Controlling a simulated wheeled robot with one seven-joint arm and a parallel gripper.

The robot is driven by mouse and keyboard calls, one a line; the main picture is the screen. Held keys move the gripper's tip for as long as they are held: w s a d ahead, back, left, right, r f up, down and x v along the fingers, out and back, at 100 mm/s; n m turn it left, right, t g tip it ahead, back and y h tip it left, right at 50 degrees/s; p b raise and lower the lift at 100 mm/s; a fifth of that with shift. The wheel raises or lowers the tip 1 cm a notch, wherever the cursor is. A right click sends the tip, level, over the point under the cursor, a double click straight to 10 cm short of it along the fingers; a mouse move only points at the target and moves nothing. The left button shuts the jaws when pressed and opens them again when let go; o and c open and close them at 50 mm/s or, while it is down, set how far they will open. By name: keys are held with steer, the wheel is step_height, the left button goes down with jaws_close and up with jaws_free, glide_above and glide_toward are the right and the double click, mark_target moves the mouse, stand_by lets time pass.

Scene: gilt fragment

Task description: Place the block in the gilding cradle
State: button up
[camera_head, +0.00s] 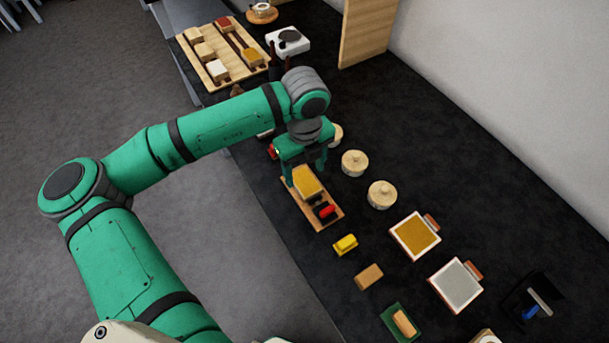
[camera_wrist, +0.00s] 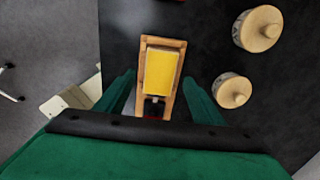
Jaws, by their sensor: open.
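A block with a yellow-gold top (camera_head: 308,183) sits at the far end of a long wooden tray (camera_head: 334,222), which looks like the gilding cradle. In the wrist view the block (camera_wrist: 161,72) lies inside the wooden rim (camera_wrist: 164,41), roughly parallel to its sides. My gripper (camera_head: 305,176) is over this end, pointing down. Its fingers are spread, one on each side of the block and tray; in the wrist view my gripper (camera_wrist: 159,76) shows gaps on both sides. The fingers' exact height is hard to tell. Red and black pieces (camera_head: 325,210) lie at the tray's near end.
Round lidded pots (camera_head: 382,194) stand right of the tray. A small yellow block (camera_head: 345,244), a tan block (camera_head: 369,276) and a green tray (camera_head: 389,321) lie nearer. Gold (camera_head: 416,237) and grey (camera_head: 455,285) pads are at right. A compartmented wooden tray (camera_head: 185,44) is far back.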

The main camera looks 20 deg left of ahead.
mark_target(304, 181)
step_height(304, 181, up, 8)
